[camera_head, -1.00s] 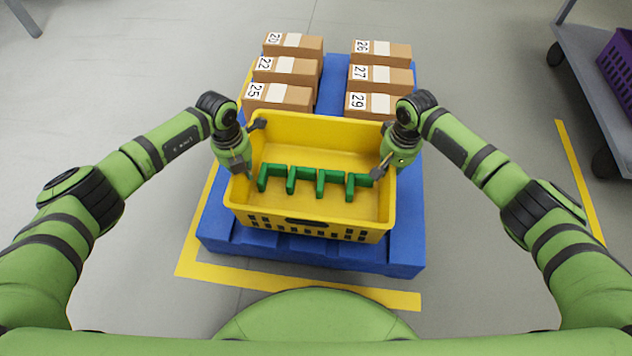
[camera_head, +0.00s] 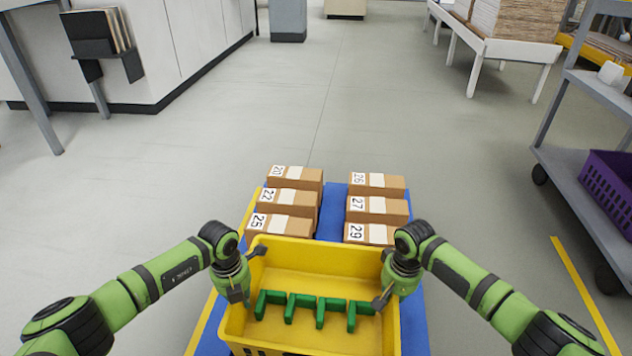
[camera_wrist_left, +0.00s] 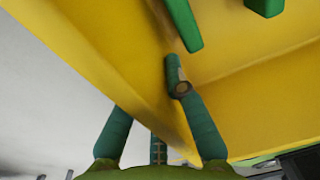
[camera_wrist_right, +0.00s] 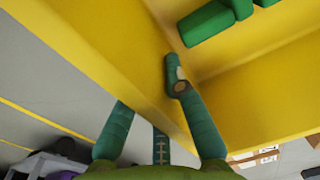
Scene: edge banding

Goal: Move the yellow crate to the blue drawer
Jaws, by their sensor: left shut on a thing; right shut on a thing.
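The yellow crate (camera_head: 320,257) is in the lower middle of the head view, over the front of a blue pallet (camera_head: 412,318). Green E-shaped parts (camera_head: 317,304) lie inside it. My left gripper (camera_head: 246,281) is shut on the crate's left wall, which also fills much of the left wrist view (camera_wrist_left: 110,60). My right gripper (camera_head: 386,284) is shut on the crate's right wall, also seen in the right wrist view (camera_wrist_right: 110,70). I cannot tell whether the crate touches the pallet. No blue drawer can be made out.
Several numbered cardboard boxes (camera_head: 375,208) stand in two rows on the pallet behind the crate. A grey cart (camera_head: 562,170) with a purple crate (camera_head: 610,185) is at right. A white bench (camera_head: 490,45) stands back right, grey cabinets (camera_head: 185,40) back left. The floor between is clear.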

